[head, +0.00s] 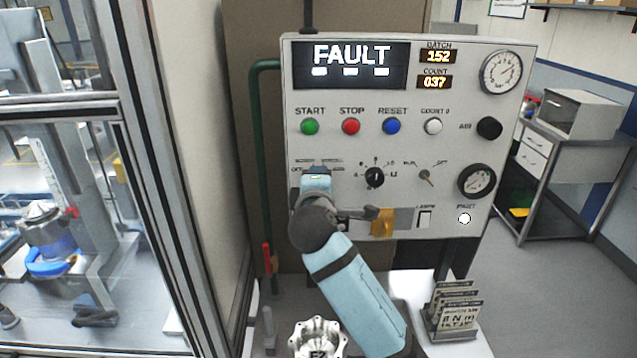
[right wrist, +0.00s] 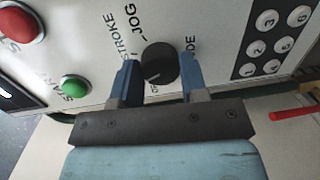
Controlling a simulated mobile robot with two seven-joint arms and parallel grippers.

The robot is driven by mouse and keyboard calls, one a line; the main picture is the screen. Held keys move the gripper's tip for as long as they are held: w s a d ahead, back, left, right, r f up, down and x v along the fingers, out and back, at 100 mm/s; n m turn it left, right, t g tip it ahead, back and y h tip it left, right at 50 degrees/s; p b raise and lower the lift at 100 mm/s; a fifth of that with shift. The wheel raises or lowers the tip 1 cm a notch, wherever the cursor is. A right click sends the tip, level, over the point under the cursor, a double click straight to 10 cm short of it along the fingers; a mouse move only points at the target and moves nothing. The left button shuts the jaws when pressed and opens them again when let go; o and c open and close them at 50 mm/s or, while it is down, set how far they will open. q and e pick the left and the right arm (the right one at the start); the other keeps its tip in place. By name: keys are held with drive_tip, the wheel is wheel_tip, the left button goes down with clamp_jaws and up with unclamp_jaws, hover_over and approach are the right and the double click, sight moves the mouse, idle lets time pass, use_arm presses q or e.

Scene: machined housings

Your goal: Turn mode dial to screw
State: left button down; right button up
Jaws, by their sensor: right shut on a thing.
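The mode dial (right wrist: 160,62) is a round black knob on the cream control panel (head: 345,150). In the right wrist view, the words STROKE and JOG stand beside it, and other lettering is partly covered. My right gripper (right wrist: 160,80) is shut on the dial, one blue finger on each side. The pointer direction is hard to read. In the head view, my light-blue right arm covers the dial at the panel's left side, below the START button (head: 310,127). My left gripper is not in view.
The display (head: 351,66) reads FAULT. STOP (head: 351,127) and RESET (head: 391,126) buttons, a numbered black dial (head: 374,178) and a keypad (right wrist: 277,38) are nearby. A yellow part (head: 383,223) sits low on the panel. A metal housing (head: 318,339) and card rack (head: 455,311) stand below.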

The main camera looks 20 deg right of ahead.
idle(0.4)
drive_tip(key=o, duration=0.9)
drive_tip(key=shift+o, duration=0.2)
drive_tip(key=b+v, duration=0.2)
drive_tip(key=v, duration=1.1)
drive_tip(key=shift+s+a+b, duration=0.15)
drive_tip(key=shift+s+b, duration=0.15)
drive_tip(key=shift+s, duration=0.1)
drive_tip(key=shift+f, duration=0.1)
